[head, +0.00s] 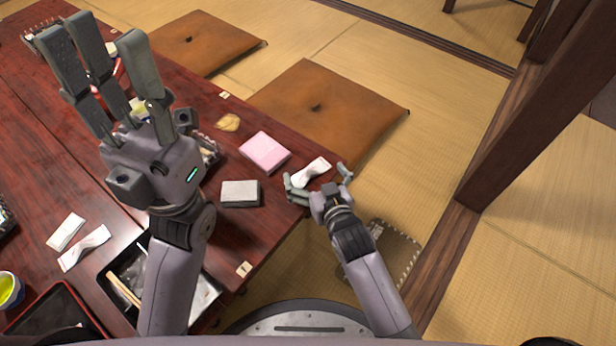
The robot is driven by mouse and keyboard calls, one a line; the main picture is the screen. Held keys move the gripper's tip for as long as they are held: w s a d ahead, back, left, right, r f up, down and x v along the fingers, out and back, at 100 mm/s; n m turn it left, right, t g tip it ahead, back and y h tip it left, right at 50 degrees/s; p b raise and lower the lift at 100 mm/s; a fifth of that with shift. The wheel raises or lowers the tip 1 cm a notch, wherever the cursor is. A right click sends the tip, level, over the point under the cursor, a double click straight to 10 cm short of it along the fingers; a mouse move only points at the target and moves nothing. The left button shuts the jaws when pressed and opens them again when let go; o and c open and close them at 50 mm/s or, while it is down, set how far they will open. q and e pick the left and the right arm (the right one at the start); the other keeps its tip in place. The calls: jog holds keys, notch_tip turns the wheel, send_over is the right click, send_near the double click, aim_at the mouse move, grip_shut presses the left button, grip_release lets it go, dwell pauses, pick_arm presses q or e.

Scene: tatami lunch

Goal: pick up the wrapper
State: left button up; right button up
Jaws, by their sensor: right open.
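A white twisted wrapper (311,171) lies at the right edge of the dark red table. My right gripper (317,177) is open, with its fingers spread on either side of the wrapper's near end. I cannot tell whether they touch it. Another white twisted wrapper (84,248) lies at the left of the table, beside a flat white packet (65,232). My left gripper (90,38) is raised over the table with its fingers straight and apart, open and empty. It hides part of the table behind it.
A pink napkin stack (265,152) and a grey-white box (240,194) lie left of the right gripper. A black tray (128,268) holds chopsticks near my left forearm. A yellow-filled cup (10,289) stands at far left. Brown cushions (330,108) lie on the tatami beyond the table.

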jog(key=shift+w+a+f, duration=0.15)
jog(key=shift+w+a, duration=0.05)
jog(key=shift+w, duration=0.3)
jog(key=shift+c, duration=0.6)
jog(key=c, duration=0.5)
jog(key=shift+s+d+f, duration=0.1)
jog(key=shift+f, duration=0.05)
jog(key=c, duration=1.3)
